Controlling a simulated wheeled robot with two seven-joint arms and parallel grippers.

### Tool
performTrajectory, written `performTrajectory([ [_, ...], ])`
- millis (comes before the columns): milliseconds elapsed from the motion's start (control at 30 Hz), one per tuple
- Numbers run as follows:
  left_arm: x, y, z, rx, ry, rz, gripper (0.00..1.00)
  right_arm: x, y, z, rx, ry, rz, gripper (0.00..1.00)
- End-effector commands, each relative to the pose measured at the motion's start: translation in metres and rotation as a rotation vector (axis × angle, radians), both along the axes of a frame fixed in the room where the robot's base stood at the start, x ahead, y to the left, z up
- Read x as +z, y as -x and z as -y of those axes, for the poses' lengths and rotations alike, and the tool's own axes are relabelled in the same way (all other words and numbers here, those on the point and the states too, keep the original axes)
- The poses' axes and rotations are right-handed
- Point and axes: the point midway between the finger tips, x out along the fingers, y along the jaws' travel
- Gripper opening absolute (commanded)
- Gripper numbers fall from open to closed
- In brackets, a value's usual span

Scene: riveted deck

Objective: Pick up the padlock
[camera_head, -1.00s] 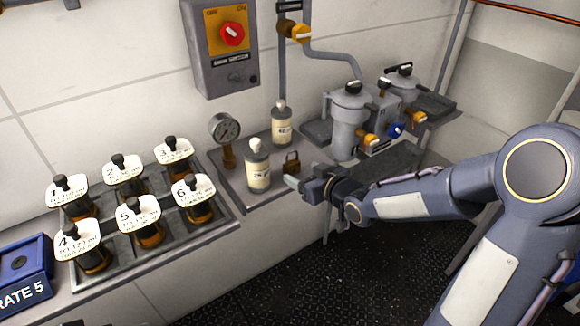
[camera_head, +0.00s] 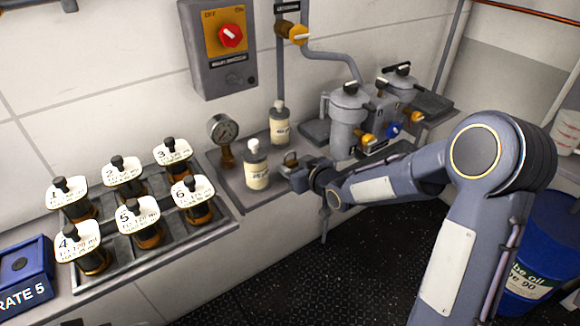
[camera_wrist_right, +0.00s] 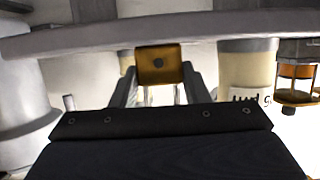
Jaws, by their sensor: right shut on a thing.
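The small brass padlock (camera_head: 290,158) is at the front of the wall shelf, just right of the front bottle. My right gripper (camera_head: 288,171) reaches it from the right and is shut on it. In the right wrist view, which appears upside down, the padlock (camera_wrist_right: 159,65) shows its brass body with a dark round spot, between the two grey fingers (camera_wrist_right: 159,88). The fingers hide part of it in the head view. I cannot tell whether it touches the shelf. My left gripper is not in view.
Two white-labelled bottles (camera_head: 257,168) (camera_head: 279,127) and a pressure gauge (camera_head: 223,130) stand close left of the padlock. A grey pump unit (camera_head: 349,115) is to the right. A rack (camera_head: 222,222) of several numbered jars is at left. A blue drum (camera_head: 550,230) stands at far right.

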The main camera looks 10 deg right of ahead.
Motion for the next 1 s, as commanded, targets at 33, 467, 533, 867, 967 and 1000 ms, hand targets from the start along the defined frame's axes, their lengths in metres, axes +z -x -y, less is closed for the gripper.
performTrajectory([
  [33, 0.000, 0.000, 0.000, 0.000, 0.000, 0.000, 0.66, 0.000, 0.000, 0.000, 0.000, 0.000, 0.000, 0.20],
  [467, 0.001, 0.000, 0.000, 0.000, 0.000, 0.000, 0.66, 0.010, 0.000, 0.000, 0.000, -0.001, 0.005, 0.17],
  [533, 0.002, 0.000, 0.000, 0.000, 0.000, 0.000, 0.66, 0.018, -0.001, 0.000, 0.001, 0.000, 0.004, 0.17],
  [867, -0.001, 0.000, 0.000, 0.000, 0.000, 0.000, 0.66, 0.086, 0.041, -0.016, 0.003, -0.001, 0.011, 0.17],
  [967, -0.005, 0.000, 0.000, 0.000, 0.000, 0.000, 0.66, 0.100, 0.064, -0.025, 0.006, -0.002, 0.009, 0.17],
  [1000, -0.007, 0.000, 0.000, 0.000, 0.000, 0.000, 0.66, 0.104, 0.075, -0.028, 0.007, -0.004, 0.008, 0.17],
])
